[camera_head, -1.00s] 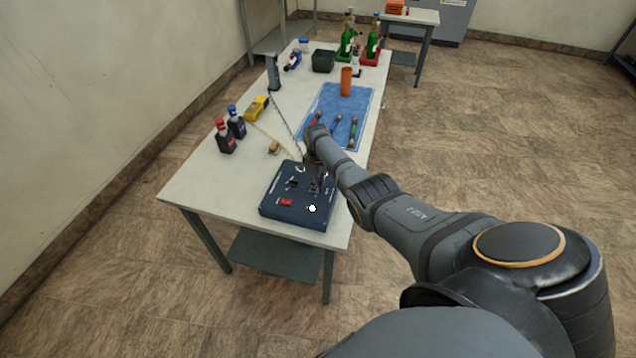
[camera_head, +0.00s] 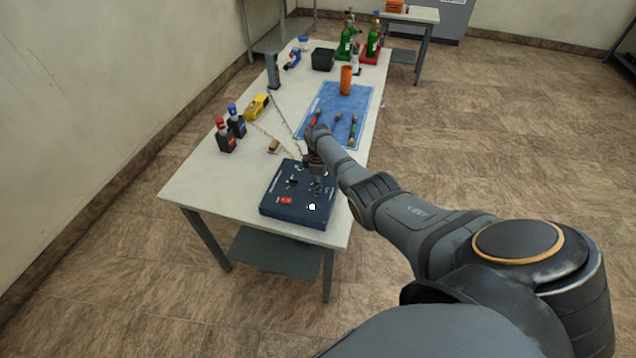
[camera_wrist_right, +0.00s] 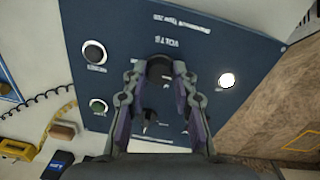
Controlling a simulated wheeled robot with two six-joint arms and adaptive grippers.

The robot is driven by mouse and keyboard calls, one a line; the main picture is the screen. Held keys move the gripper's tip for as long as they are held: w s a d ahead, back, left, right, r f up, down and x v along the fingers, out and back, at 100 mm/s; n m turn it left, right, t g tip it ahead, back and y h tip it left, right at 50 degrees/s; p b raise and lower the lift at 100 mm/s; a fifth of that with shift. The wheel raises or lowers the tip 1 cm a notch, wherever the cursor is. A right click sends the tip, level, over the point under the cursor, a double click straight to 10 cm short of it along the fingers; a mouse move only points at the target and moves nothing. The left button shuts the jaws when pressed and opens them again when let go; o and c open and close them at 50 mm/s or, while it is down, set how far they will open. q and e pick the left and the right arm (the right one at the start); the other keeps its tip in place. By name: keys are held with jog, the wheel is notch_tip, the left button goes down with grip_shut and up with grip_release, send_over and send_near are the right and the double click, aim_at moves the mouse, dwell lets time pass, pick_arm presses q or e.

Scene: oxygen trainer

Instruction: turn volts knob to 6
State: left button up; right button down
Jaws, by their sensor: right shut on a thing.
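The dark blue power unit (camera_head: 270,205) lies on the near end of the white table, with knobs, a red switch and a white round spot on its top. In the right wrist view its panel (camera_wrist_right: 235,50) shows the word VOLTS above a black volts knob (camera_wrist_right: 159,68). My right gripper (camera_head: 317,182) reaches down onto the unit. In the right wrist view my right gripper (camera_wrist_right: 158,72) has its two fingers on either side of the volts knob, shut on it. The knob's pointer and scale numbers cannot be read. My left gripper is not in view.
A blue mat (camera_head: 355,100) holds tools and an orange cup (camera_head: 346,80). Green bottles stand farther back.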

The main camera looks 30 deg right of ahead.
jog(key=c, duration=1.1)
grip_release()
jog(key=shift+o, duration=0.2)
jog(key=shift+r, duration=0.1)
notch_tip(320, 180, up, 12)
jog(key=shift+s+a, duration=0.15)
jog(key=shift+s, duration=0.05)
